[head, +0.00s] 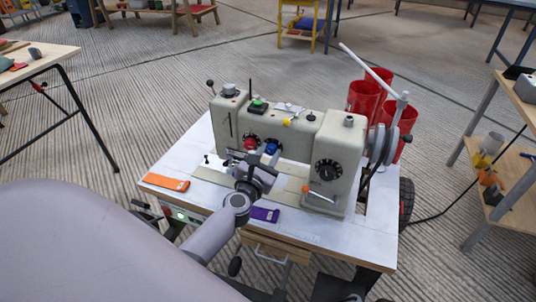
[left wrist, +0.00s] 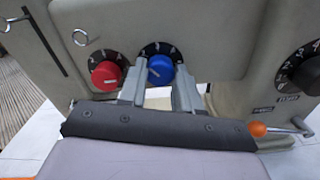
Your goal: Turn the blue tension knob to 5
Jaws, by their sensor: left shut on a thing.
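The sewing machine (head: 310,140) stands on a white table. Its blue tension knob (left wrist: 160,68) sits on a black numbered dial in the left wrist view and also shows in the head view (head: 271,149). A white line marks the knob's face, but I cannot tell which number it points to. My left gripper (left wrist: 161,80) has one finger on each side of the blue knob and is shut on it. In the head view the left gripper (head: 266,160) reaches up to the machine's front. My right gripper is in neither view.
A red knob (left wrist: 106,75) sits close left of the blue one. A larger black dial (head: 328,169) and an orange-tipped lever (head: 318,194) are to the right. Orange (head: 166,182) and purple (head: 264,214) strips lie on the table (head: 340,232).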

